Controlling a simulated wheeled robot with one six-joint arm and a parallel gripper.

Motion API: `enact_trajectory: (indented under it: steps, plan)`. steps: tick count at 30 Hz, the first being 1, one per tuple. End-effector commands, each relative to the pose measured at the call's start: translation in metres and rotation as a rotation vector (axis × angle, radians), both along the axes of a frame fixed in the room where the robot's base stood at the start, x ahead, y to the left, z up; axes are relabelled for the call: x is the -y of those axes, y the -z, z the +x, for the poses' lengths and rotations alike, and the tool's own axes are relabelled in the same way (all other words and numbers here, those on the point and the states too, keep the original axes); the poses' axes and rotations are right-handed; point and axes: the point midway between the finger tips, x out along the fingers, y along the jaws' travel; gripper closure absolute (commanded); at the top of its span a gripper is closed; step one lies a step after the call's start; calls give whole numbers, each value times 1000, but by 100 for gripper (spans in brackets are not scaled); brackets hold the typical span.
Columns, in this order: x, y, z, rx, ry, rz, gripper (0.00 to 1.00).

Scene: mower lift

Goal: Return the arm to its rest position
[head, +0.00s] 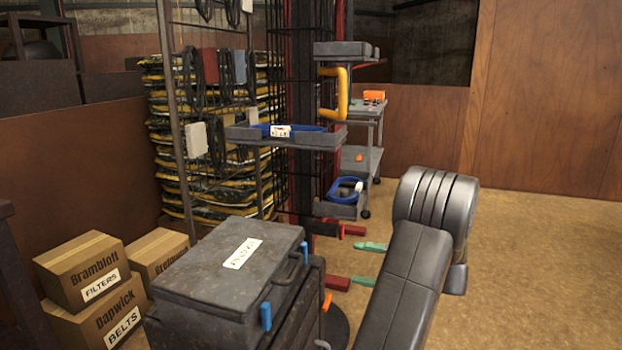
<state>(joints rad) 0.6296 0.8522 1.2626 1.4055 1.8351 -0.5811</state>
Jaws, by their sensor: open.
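My arm (405,285) comes up from the bottom edge, right of centre, as a dark grey link. It ends in a thick ribbed joint (437,200), and a short part of the arm drops down behind it. My gripper is not visible in the head view, so its place and anything near it cannot be seen. Nothing visible touches the arm in this picture.
A dark lidded toolbox (215,285) stands left of my arm. Behind it is a post with grey trays (300,140) and protruding tool handles (368,246). A grey cart (371,160) stands farther back. Cardboard boxes (82,270) sit at left. Floor at right is clear.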

Motion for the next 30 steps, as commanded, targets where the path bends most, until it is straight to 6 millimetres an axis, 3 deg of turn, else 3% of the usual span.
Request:
enact_trajectory:
  steps: [1, 19, 21, 30]
  plan:
    - [-15, 4, 3, 1, -10, 0, 16]
    - [-130, 3, 40, -1, -9, 1, 16]
    - [-125, -5, 40, -70, -5, 24, 16]
    - [-125, -5, 40, -332, -6, 110, 16]
